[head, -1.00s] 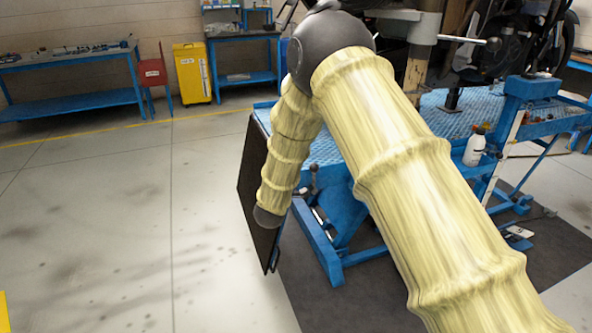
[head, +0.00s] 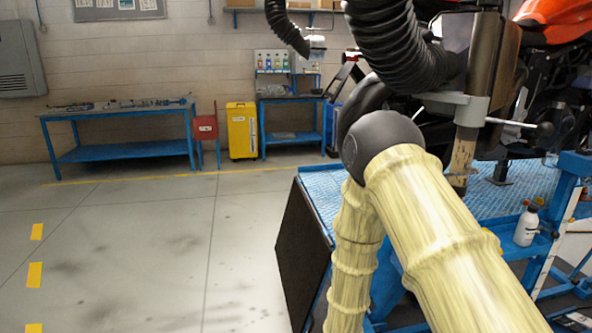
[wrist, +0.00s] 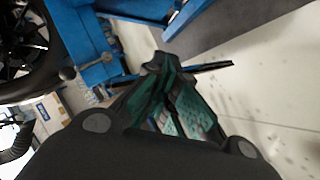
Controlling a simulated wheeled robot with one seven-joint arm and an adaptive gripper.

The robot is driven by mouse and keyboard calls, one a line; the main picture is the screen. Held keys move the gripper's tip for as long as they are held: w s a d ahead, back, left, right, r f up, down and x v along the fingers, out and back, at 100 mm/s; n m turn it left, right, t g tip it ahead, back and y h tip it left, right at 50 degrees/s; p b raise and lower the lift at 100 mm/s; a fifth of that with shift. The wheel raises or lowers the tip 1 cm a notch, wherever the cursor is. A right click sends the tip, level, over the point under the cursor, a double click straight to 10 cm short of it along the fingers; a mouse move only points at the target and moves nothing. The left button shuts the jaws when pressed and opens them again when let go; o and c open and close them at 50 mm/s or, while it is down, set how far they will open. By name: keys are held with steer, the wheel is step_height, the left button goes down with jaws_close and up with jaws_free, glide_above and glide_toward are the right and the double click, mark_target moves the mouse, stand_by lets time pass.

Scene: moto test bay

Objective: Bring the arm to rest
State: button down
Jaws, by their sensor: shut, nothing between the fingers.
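My arm (head: 440,225), in a pale yellow ribbed cover with a dark round elbow joint, crosses the right half of the head view. Its forearm (head: 355,255) hangs down from the elbow and runs out of the bottom of the picture, so my gripper is out of sight there. In the wrist view my gripper (wrist: 167,78) shows with dark fingers and green inner pads. It is shut and holds nothing.
A blue motorcycle lift (head: 325,195) with a dark end panel (head: 304,262) stands close to my forearm. A white bottle (head: 526,226) is on the lift's right side. A blue workbench (head: 125,150) and a yellow cabinet (head: 242,132) stand at the back. The left floor is clear.

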steer(key=s+d+f+m+g+y+p, duration=0.1)
steer(key=s+d+f+g, duration=0.15)
steer(key=s, duration=0.45)
steer(key=s+d+f+m+g+p, duration=0.15)
steer(key=s+f, duration=0.25)
steer(key=s, duration=0.4)
steer(key=s+d+f+m+g+y+p, duration=0.1)
steer(key=s+f+m+g, duration=0.1)
steer(key=s+f, duration=0.35)
steer(key=s+d+r+m+g+p, duration=0.1)
steer(key=s+m+g, duration=0.1)
steer(key=s, duration=1)
steer(key=s+d+m+g+y+p, duration=0.1)
steer(key=s+m+g, duration=0.1)
steer(key=s, duration=0.9)
steer(key=shift+s+r+g+p, duration=0.3)
steer(key=shift+s+r+g, duration=0.1)
steer(key=shift+g, duration=0.2)
